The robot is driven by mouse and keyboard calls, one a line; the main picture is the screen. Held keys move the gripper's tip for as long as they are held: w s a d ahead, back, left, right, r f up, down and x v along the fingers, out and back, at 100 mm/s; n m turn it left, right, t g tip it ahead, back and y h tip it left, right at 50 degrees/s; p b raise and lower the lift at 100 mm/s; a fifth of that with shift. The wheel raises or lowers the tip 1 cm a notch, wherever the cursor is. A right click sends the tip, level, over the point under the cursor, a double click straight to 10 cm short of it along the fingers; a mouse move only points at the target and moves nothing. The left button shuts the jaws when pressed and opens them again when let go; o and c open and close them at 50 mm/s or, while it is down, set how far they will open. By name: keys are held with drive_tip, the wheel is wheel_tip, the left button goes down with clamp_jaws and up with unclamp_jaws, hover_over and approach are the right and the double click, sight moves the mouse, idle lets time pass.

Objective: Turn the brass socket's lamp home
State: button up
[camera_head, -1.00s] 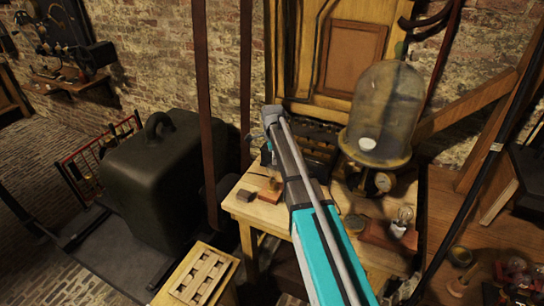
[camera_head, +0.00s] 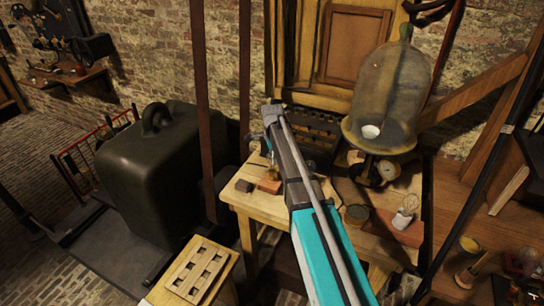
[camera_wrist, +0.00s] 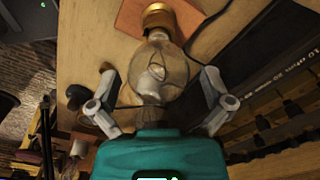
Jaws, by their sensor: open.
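In the wrist view a clear glass lamp (camera_wrist: 172,62) stands in a brass socket (camera_wrist: 158,17) on a reddish-brown wooden block (camera_wrist: 128,16). My gripper (camera_wrist: 158,88) is open, with one finger on each side of the glass bulb. Dark gaps show between the fingers and the glass, so no grip is visible. How far the lamp is seated cannot be told. In the head view the block (camera_head: 268,186) shows on the wooden table (camera_head: 241,203), just left of my arm; my gripper is mostly hidden behind the arm there.
A second lamp (camera_head: 404,216) stands on a block at the table's right. A glass bell jar (camera_head: 392,95) stands behind it. A slotted wooden tray (camera_head: 200,270) sits in front at left.

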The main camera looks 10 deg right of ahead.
drive_tip(key=shift+c, duration=0.3)
drive_tip(key=c, duration=1.1)
drive_tip(key=shift+m, duration=0.3)
drive_tip(key=m, duration=0.5)
drive_tip(key=shift+s+m, duration=0.15)
drive_tip(key=shift+m, duration=0.25)
drive_tip(key=shift+m, duration=3.2)
